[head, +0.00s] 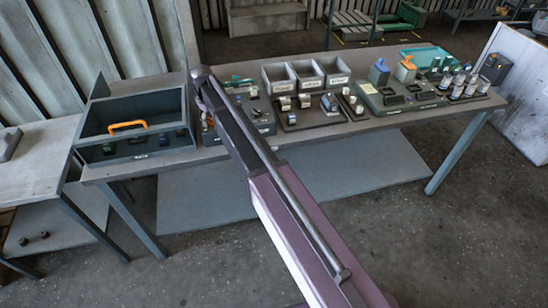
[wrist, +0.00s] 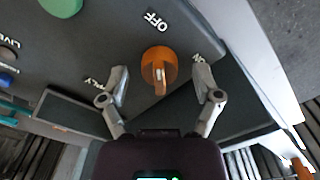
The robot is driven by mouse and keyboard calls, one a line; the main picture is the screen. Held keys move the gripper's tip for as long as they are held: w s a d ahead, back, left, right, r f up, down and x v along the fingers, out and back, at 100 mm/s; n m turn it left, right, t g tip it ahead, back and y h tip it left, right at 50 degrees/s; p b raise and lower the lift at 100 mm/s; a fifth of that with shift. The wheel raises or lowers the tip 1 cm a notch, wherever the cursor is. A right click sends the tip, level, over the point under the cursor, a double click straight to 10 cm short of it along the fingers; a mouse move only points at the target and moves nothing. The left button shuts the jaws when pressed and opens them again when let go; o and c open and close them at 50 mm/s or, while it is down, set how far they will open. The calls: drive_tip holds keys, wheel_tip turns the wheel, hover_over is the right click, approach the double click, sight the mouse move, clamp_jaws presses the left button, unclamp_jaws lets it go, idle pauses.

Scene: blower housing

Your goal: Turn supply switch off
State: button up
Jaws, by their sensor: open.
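The supply switch (wrist: 159,66) is an orange round knob with a raised grip on a dark grey panel (wrist: 105,45) in the wrist view. The grip runs roughly up and down in the picture, with a pale mark on it. "OFF" is printed above the knob; a label partly hidden by the right finger, seemingly "ON", is to its right. I cannot tell which label the knob points to. My gripper (wrist: 160,78) is open, with one finger on each side of the knob and visible gaps to it. In the head view my arm hides the gripper and switch.
A green round part (wrist: 62,5) and a blue button (wrist: 6,79) near "LIVE" share the panel. In the head view, the bench (head: 420,128) holds an open box with an orange handle (head: 128,125), grey bins (head: 306,76) and several small parts.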

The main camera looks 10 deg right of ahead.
drive_tip(key=shift+r+p, duration=6.75)
drive_tip(key=shift+r, duration=0.3)
drive_tip(key=s+d+f+m+b, duration=0.4)
drive_tip(key=s+d, duration=0.5)
drive_tip(key=s, duration=0.4)
drive_tip(key=s+d+f+m+b, duration=0.4)
drive_tip(key=s+d+f+b, duration=0.3)
drive_tip(key=s, duration=0.7)
drive_tip(key=shift+d+f+b, duration=0.3)
drive_tip(key=shift+d, duration=0.55)
drive_tip(key=s, duration=0.1)
drive_tip(key=s+d+m, duration=0.1)
drive_tip(key=s, duration=0.1)
drive_tip(key=shift+s+d, duration=0.15)
drive_tip(key=shift+s, duration=0.1)
drive_tip(key=shift+c, duration=0.2)
